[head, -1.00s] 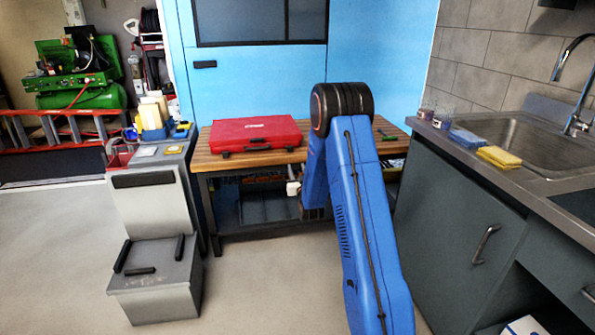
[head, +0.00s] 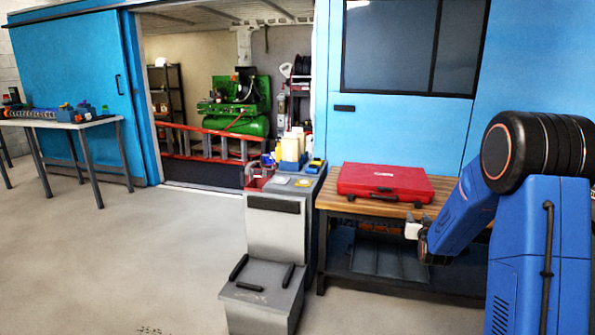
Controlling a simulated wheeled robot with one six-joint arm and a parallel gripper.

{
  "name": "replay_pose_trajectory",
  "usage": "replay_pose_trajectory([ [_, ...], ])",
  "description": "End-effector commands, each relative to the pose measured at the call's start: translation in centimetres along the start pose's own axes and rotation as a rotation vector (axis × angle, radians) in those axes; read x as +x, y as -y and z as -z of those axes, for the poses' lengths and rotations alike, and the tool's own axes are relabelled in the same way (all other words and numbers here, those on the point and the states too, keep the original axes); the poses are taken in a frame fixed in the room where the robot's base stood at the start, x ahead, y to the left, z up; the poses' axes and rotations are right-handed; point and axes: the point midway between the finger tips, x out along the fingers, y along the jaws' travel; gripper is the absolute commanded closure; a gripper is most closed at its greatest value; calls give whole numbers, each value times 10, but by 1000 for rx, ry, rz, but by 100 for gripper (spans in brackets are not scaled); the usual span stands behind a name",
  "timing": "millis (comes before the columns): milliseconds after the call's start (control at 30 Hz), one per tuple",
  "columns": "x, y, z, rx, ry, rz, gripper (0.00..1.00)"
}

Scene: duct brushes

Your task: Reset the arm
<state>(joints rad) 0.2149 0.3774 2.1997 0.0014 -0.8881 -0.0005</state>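My blue arm (head: 535,260) stands at the right of the head view, with its black elbow joint (head: 535,145) uppermost. Its forearm slopes down and left in front of the wooden workbench (head: 335,200). My gripper (head: 414,230) is a small pale and dark shape at the forearm's lower end, near the bench's front edge. It is too small and partly hidden to tell whether its fingers are open or shut. No held object can be made out.
A red case (head: 385,183) lies on the workbench. A grey stepped cabinet (head: 275,235) with bottles on top stands left of it. A long table (head: 75,122) with small items is at far left. Open floor (head: 120,240) fills the left. A green compressor (head: 235,105) stands through the doorway.

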Motion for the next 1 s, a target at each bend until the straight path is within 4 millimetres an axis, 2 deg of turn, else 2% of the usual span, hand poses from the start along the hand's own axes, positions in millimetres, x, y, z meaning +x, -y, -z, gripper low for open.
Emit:
replay_pose_trajectory([
  [33,-11,6,11,-1,19,7,61],
  [200,-47,20,29,-5,115,27,61],
  [500,-125,42,50,-16,284,61,61],
  [767,-204,56,58,-31,429,89,61],
  [1000,-285,64,57,-49,564,114,61],
])
